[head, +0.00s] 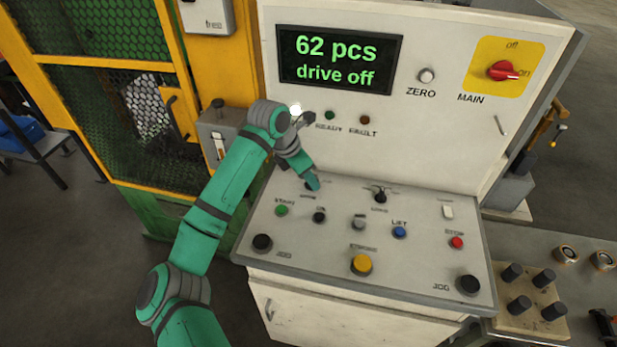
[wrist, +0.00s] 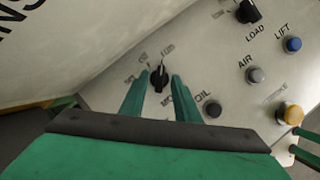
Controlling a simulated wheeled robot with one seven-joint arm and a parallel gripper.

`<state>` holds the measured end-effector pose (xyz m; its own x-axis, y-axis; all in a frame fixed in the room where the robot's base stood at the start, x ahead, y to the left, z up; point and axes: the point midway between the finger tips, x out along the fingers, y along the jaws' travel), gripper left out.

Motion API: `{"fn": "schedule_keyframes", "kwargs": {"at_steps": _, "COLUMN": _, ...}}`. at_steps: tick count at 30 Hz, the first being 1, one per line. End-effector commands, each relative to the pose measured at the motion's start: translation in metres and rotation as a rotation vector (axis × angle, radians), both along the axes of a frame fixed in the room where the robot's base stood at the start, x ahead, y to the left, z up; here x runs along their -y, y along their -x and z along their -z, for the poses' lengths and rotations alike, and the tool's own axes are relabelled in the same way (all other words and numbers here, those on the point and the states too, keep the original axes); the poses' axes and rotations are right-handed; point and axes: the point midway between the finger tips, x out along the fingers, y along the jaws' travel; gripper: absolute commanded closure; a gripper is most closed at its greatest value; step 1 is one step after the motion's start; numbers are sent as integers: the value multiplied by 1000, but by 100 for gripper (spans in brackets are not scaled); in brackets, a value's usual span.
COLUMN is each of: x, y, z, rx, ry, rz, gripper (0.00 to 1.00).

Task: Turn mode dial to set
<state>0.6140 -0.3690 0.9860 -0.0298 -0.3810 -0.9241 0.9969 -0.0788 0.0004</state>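The mode dial (wrist: 160,79) is a small black knob on the sloped control panel. The wrist view shows it between the green fingertips of my gripper (wrist: 160,75). The fingers are apart, one on each side of the dial; I cannot tell whether they touch it. A pale mark at its top points roughly upward in the wrist view. The small position labels around it are too blurred to read, and a finger partly covers the name below. In the head view my gripper (head: 313,183) is at the panel's upper left and largely hides the dial.
A black LOAD selector (head: 380,196) sits to the right on the panel (head: 330,240). Several buttons lie below, including a blue LIFT button (head: 399,231) and a yellow one (head: 361,264). The display (head: 338,60) reads 62 pcs, drive off. A yellow-framed mesh guard stands left.

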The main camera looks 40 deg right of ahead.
Motion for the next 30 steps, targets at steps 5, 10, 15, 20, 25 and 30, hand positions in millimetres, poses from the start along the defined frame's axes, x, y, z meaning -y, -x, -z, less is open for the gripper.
{"fn": "schedule_keyframes", "kwargs": {"at_steps": 5, "x": 0, "y": 0, "z": 0, "rx": 0, "ry": 0, "rz": 0, "gripper": 100}}
{"fn": "schedule_keyframes", "kwargs": {"at_steps": 10, "x": 0, "y": 0, "z": 0, "rx": 0, "ry": 0, "rz": -2, "gripper": 100}}
{"fn": "schedule_keyframes", "kwargs": {"at_steps": 15, "x": -1, "y": 0, "z": 0, "rx": 1, "ry": 0, "rz": -30, "gripper": 100}}
{"fn": "schedule_keyframes", "kwargs": {"at_steps": 20, "x": -1, "y": 1, "z": -1, "rx": 1, "ry": 0, "rz": -100, "gripper": 100}}
{"fn": "schedule_keyframes", "kwargs": {"at_steps": 25, "x": -1, "y": 3, "z": -1, "rx": 2, "ry": -2, "rz": -225, "gripper": 100}}
{"fn": "schedule_keyframes", "kwargs": {"at_steps": 30, "x": 0, "y": 4, "z": -1, "rx": 4, "ry": -1, "rz": -381, "gripper": 100}}
